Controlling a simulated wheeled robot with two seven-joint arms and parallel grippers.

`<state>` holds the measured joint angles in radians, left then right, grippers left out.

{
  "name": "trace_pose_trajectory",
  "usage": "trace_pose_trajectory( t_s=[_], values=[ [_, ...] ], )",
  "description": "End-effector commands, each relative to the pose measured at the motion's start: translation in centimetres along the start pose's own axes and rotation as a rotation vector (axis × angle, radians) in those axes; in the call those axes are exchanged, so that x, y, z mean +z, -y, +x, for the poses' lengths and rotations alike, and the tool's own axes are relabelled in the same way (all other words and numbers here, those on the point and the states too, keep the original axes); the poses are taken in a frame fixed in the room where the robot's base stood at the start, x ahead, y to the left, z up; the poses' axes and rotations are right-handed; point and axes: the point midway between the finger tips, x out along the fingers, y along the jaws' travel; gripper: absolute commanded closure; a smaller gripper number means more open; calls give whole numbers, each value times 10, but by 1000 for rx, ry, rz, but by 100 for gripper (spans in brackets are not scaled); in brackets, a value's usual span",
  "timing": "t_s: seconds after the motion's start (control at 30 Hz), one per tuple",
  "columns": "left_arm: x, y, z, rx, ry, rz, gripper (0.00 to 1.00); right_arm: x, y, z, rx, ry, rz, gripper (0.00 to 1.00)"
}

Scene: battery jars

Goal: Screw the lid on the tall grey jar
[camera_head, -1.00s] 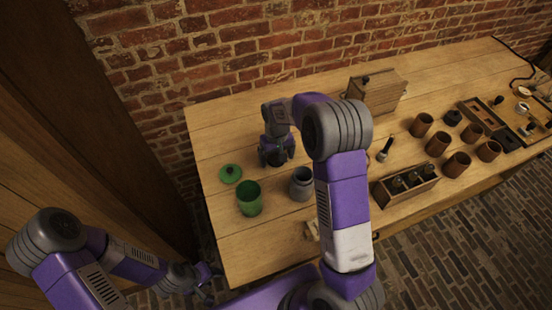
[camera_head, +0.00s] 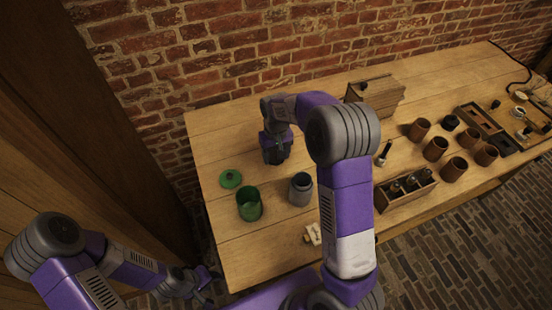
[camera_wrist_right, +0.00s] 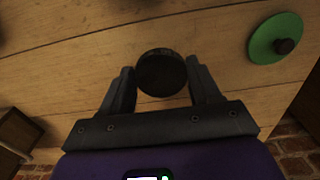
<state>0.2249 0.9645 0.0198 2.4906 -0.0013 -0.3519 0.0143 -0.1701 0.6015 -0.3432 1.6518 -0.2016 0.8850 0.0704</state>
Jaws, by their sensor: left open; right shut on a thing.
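The tall grey jar (camera_head: 300,190) stands upright on the table, open at the top with a dark inside. My right gripper (camera_head: 277,158) is behind it and a little to its left in the head view, apart from the jar. In the right wrist view, a dark round lid (camera_wrist_right: 162,74) sits between the fingers of the right gripper (camera_wrist_right: 161,82), which is shut on it. The arm hides the lid in the head view. My left gripper (camera_head: 207,287) is open and empty, low beside the table's left front edge.
A green jar (camera_head: 249,204) stands left of the grey jar, and a green lid (camera_head: 231,179) lies behind it. A wooden box (camera_head: 376,97) is at the back. Several brown cups (camera_head: 435,149) and a wooden bottle carrier (camera_head: 405,188) are to the right.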

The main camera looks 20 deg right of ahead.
Motion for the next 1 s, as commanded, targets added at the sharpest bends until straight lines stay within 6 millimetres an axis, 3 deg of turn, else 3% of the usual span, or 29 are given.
trace_pose_trajectory(
  t_s=[0.1, 0.3, 0.8, 0.9, 1.0],
  values=[
    [0, -3, -9, 0, 0, 0, 57, -1, 0, -28, 0, -3, 0, 65],
    [1, -5, -14, 0, 0, 0, 57, 0, 0, -53, 0, -1, -1, 65],
    [1, -5, -14, 0, 0, 0, 57, 0, 2, -57, 0, 0, -5, 65],
    [1, -5, -13, 0, 0, 0, 57, -3, 12, -57, 0, 0, -38, 65],
    [0, -4, -11, 0, 0, 0, 57, -8, 35, -58, 0, 1, -113, 65]
  ],
)
